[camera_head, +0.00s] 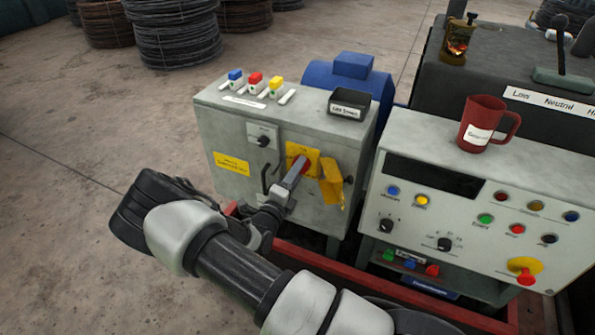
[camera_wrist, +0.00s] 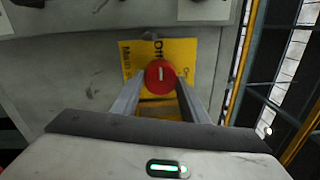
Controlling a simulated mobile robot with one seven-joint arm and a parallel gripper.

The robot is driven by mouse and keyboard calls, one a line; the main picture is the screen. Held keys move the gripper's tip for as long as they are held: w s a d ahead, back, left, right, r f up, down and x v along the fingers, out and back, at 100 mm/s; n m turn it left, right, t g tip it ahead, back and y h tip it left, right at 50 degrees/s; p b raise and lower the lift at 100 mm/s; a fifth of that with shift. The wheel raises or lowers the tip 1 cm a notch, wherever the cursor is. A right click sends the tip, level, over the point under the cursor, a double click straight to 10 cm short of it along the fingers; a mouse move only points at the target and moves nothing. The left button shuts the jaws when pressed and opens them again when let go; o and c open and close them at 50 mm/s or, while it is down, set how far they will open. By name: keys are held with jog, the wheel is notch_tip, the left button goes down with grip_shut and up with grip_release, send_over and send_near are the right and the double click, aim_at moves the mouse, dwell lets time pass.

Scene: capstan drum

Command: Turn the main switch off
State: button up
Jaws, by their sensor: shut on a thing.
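The main switch is a round red knob (camera_wrist: 160,76) with a short white mark, on a yellow plate (camera_wrist: 190,50) with black lettering. The mark stands roughly upright in the wrist view, and the lettering is only partly readable. In the head view the yellow plate (camera_head: 298,150) is on the front of a grey cabinet (camera_head: 225,133), and the knob is mostly hidden by my fingers. My gripper (camera_head: 295,173) reaches the plate from the front. In the wrist view my gripper (camera_wrist: 161,92) has one finger on each side of the knob, closed on it.
A yellow tag (camera_head: 332,183) hangs just right of the switch. A small black rotary switch (camera_head: 263,141) and a dark handle sit to its left. A black tray (camera_head: 349,104) stands on the cabinet. A control console (camera_head: 410,157) with a red mug (camera_head: 483,118) is at right.

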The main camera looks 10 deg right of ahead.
dwell(0.3)
jog(key=o, duration=0.8)
jog(key=shift+c, duration=0.2)
jog(key=b+v, duration=0.1)
jog(key=v, duration=1.6)
jog(key=shift+s+a, duration=0.2)
jog(key=shift+s, duration=0.05)
